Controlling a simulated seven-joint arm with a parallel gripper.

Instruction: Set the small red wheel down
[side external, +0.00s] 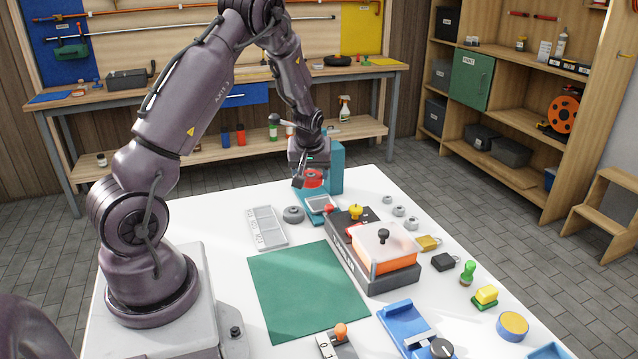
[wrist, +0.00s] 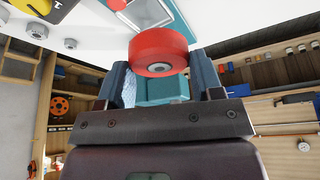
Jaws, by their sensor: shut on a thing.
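The small red wheel (wrist: 158,54) is between the fingers of my gripper (wrist: 160,75) in the wrist view, with its pale hub facing the camera. My gripper is shut on it. In the side view the red wheel (side external: 313,178) shows under my gripper (side external: 308,180), near the far end of the white table (side external: 205,215). It is in front of a teal stand (side external: 336,165) and near a teal device with a grey screen (side external: 320,204). I cannot tell whether the wheel touches anything below it.
A grey round weight (side external: 293,214) and a grey compartment tray (side external: 265,227) lie close by. A dark box with an orange block under a clear cover (side external: 385,248) stands nearer. A green mat (side external: 307,290) is bare.

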